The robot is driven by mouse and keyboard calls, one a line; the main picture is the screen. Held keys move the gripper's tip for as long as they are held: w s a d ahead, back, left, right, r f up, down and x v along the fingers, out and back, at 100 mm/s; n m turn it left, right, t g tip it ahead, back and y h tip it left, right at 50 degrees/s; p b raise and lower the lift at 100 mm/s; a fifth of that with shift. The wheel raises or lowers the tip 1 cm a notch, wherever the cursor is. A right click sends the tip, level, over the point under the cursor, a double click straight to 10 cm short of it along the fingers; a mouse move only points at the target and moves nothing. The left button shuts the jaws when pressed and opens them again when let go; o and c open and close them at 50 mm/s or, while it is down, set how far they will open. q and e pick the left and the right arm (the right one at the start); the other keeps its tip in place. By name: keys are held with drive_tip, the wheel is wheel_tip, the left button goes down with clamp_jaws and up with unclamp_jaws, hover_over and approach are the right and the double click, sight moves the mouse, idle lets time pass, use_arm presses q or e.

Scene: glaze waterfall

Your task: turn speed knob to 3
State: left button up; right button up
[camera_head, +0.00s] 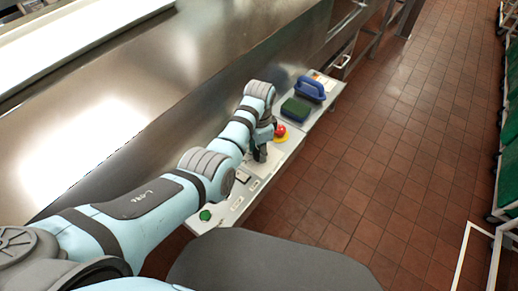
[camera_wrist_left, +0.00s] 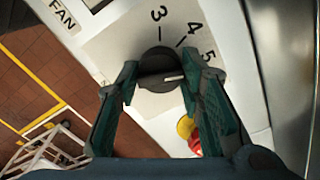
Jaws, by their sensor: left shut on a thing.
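The speed knob (camera_wrist_left: 158,66) is a dark round knob on a pale panel, with the numbers 3, 4 and 5 printed around it in the left wrist view. Its short white mark points toward the right of that picture, below the 5 and away from the 3. My left gripper (camera_wrist_left: 160,78) is shut on the knob, with one green-padded finger on each side. In the head view my left gripper (camera_head: 260,152) reaches down to the panel, and the knob is hidden behind it. My right gripper is not in view.
A red button on a yellow base (camera_head: 281,132) stands close beside my left gripper. A green button (camera_head: 205,215) is at the panel's near end. A green pad (camera_head: 296,109) and a blue-handled thing (camera_head: 310,89) lie farther along. Steel machine wall (camera_head: 150,105) rises at left; tiled floor is right.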

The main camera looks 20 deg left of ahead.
use_arm(q)
drive_tip(key=n+p, duration=0.2)
drive_tip(key=shift+r+n, duration=0.1)
drive_tip(key=shift+n, duration=0.3)
drive_tip(key=n+p, duration=0.1)
drive_tip(key=n, duration=0.2)
drive_tip(key=shift+n, duration=0.3)
drive_tip(key=n+p, duration=0.1)
drive_tip(key=n, duration=0.3)
drive_tip(key=shift+n, duration=0.3)
drive_tip(key=n, duration=0.4)
drive_tip(key=shift+n, duration=0.3)
drive_tip(key=o, duration=1.1)
drive_tip(key=shift+o, duration=0.2)
drive_tip(key=shift+w, duration=0.1)
